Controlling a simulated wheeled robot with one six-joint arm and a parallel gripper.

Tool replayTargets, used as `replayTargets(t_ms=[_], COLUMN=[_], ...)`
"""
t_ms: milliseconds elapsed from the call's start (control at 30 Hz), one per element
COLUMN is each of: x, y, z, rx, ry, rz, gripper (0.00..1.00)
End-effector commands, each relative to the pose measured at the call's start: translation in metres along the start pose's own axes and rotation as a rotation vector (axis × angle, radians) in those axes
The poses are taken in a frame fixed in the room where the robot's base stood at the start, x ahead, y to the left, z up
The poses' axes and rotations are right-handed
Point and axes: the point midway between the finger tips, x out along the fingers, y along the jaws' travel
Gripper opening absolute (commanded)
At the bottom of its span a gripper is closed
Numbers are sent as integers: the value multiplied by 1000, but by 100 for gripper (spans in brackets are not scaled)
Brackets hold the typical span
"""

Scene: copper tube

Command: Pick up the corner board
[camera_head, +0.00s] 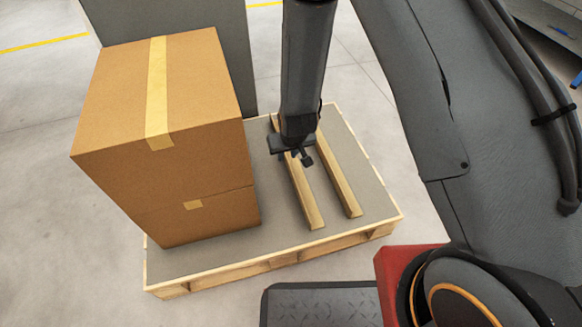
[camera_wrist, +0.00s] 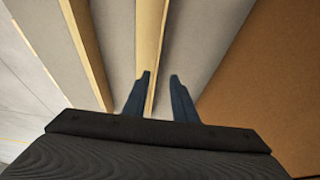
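Two long tan corner boards lie side by side on the grey pallet top. The nearer-to-box board (camera_head: 304,190) is under my gripper (camera_head: 302,158); the other board (camera_head: 338,170) lies to its right. In the wrist view, my gripper (camera_wrist: 160,77) has its two dark fingers apart with nothing held. The nearer-to-box board (camera_wrist: 151,40) runs up the middle there, partly behind the left finger, and the other board (camera_wrist: 86,50) is at the left. I cannot tell whether the fingers touch the board. My wrist hides the boards' far parts in the head view.
A large taped cardboard box (camera_head: 170,100) stands on the pallet's left side, close to the boards; it fills the right of the wrist view (camera_wrist: 265,80). A grey panel (camera_head: 235,40) stands behind it. The pallet (camera_head: 280,255) is bare in front of the boards.

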Motion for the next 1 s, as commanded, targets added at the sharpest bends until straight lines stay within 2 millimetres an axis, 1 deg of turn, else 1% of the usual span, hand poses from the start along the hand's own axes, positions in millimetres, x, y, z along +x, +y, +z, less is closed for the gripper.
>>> replayTargets(t_ms=[33, 100, 267, 367, 600, 667, 733, 933, 967, 1000], x=[7, 15, 23, 31, 62, 68, 71, 70, 70, 70], y=[0, 1, 2, 3, 7, 7, 7, 7, 7, 7], z=[1, 1, 0, 0, 0, 0, 0, -1, -1, -1], rx=[0, 0, 0, 0, 0, 0, 0, 0, 0, 0], ry=[-1, -1, 0, -1, -2, -2, -1, -1, -1, -1], rz=[0, 0, 0, 0, 0, 0, 0, 0, 0, 0], gripper=[25, 25, 25, 25, 25, 25, 25, 25, 22, 15])
